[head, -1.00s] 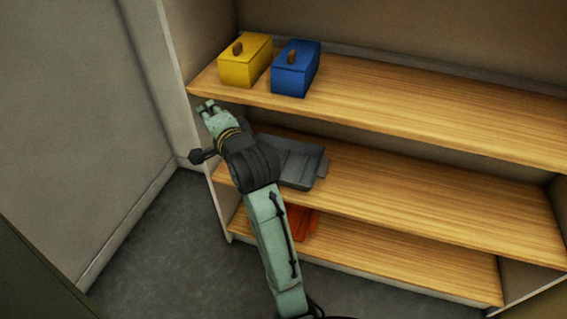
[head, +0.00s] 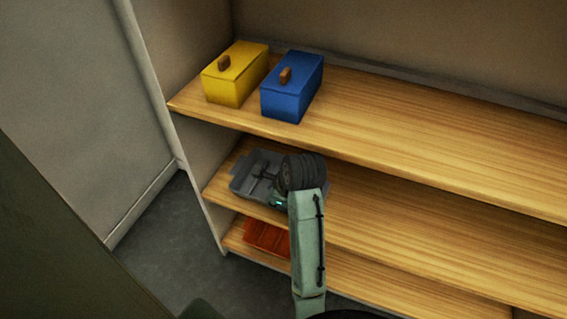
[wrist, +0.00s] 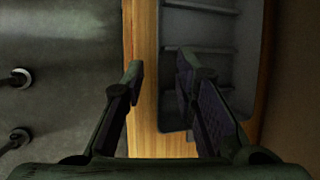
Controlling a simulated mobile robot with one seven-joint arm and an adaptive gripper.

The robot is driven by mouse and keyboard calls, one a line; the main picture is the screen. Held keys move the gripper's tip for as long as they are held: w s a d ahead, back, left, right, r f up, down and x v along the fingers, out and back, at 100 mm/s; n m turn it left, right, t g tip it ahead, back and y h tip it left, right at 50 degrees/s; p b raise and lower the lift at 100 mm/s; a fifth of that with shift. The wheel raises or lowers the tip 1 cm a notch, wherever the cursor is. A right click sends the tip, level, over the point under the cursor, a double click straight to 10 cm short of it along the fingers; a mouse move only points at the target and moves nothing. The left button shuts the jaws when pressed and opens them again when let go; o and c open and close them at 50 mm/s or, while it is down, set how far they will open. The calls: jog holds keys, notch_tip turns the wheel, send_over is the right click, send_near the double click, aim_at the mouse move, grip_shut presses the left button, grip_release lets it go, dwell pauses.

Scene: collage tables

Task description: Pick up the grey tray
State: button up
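The grey tray (head: 240,186) lies on the left part of the middle shelf. My arm's wrist covers its right part in the head view. In the wrist view the tray (wrist: 202,28) shows its ribbed inside at upper right. In that view the right finger overlaps the tray's near side, and the left finger lies at the shelf's front edge. I cannot tell whether either finger touches the tray. In the head view my gripper (head: 274,200) is small and partly hidden by the wrist.
A yellow box (head: 232,82) and a blue box (head: 290,92) stand on the top shelf (head: 420,130), above the tray. A red tray (head: 265,238) lies on the bottom shelf. The middle shelf (head: 400,225) is bare to the right.

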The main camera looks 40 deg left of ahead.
jog(key=shift+x, duration=4.5)
jog(key=shift+s+f+p, duration=0.1)
jog(key=shift+f+p, duration=0.15)
jog(key=shift+p, duration=0.55)
jog(key=shift+c, duration=0.6)
grip_shut()
